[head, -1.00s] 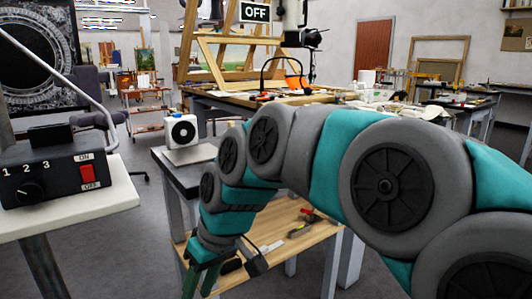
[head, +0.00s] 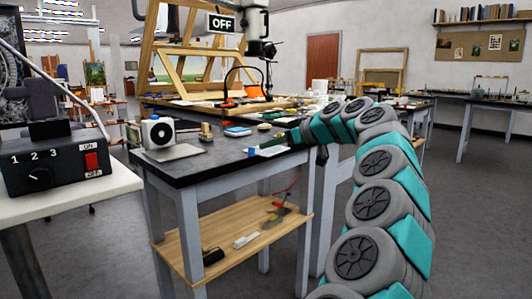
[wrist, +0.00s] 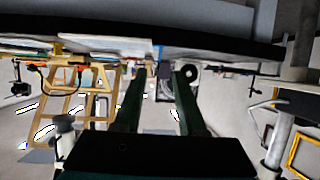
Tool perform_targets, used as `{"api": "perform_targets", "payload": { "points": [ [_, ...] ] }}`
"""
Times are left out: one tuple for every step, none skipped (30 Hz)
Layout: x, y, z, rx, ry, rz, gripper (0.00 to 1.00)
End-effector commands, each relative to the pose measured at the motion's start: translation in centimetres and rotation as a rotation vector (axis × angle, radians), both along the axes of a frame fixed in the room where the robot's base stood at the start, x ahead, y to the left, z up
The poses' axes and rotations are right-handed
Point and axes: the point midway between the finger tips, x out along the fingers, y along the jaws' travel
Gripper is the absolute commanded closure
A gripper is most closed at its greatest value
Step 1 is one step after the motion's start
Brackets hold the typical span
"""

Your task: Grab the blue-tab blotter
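What looks like the blue-tab blotter, a pale flat piece with a blue end (head: 268,150), lies on the dark tabletop (head: 215,166) near its front edge in the head view. My gripper (head: 292,136) is just right of it at about table height. Small size hides whether they touch. In the wrist view, which appears upside down, the two dark green fingers (wrist: 162,74) are spread with a gap and nothing held between them. A small blue patch shows just beyond the fingertips; I cannot tell whether it is the tab.
A blue block (head: 237,131) and a small jar (head: 206,131) stand behind on the same table. A white box fan (head: 158,132) is at the left. A switch box (head: 55,160) sits on a stand at far left. Floor at right is clear.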

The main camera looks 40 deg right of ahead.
Motion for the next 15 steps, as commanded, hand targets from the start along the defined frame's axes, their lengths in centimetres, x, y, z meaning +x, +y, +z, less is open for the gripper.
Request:
{"api": "perform_targets", "payload": {
  "points": [
    [0.4, 0.0, -0.1, 0.000, 0.000, -0.001, 0.60],
    [0.7, 0.0, -0.2, -0.001, -0.001, -0.001, 0.60],
    [1.1, 0.1, -0.4, -0.001, -0.001, -0.001, 0.60],
    [1.4, 0.2, -0.4, -0.001, -0.001, -0.001, 0.60],
    [1.7, 0.2, -0.6, -0.001, -0.002, -0.001, 0.60],
    [1.9, 0.3, -0.7, -0.002, -0.002, -0.001, 0.60],
    [2.1, 0.3, -0.7, -0.002, -0.002, -0.001, 0.60],
    [2.3, 0.3, -0.8, -0.002, -0.002, -0.001, 0.60],
    [2.5, 0.4, -0.9, -0.002, -0.002, 0.000, 0.60],
    [2.7, 0.4, -1.0, -0.002, -0.001, 0.000, 0.60],
    [2.9, 0.4, -1.1, -0.002, -0.001, 0.000, 0.60],
    [3.4, 0.5, -1.3, -0.002, 0.000, 0.001, 0.60],
    [3.7, 0.6, -1.5, -0.001, 0.000, 0.001, 0.60],
    [4.2, 0.6, -1.7, -0.001, 0.001, 0.001, 0.60],
    [4.7, 0.7, -1.9, 0.000, 0.001, 0.001, 0.60]
  ]
}}
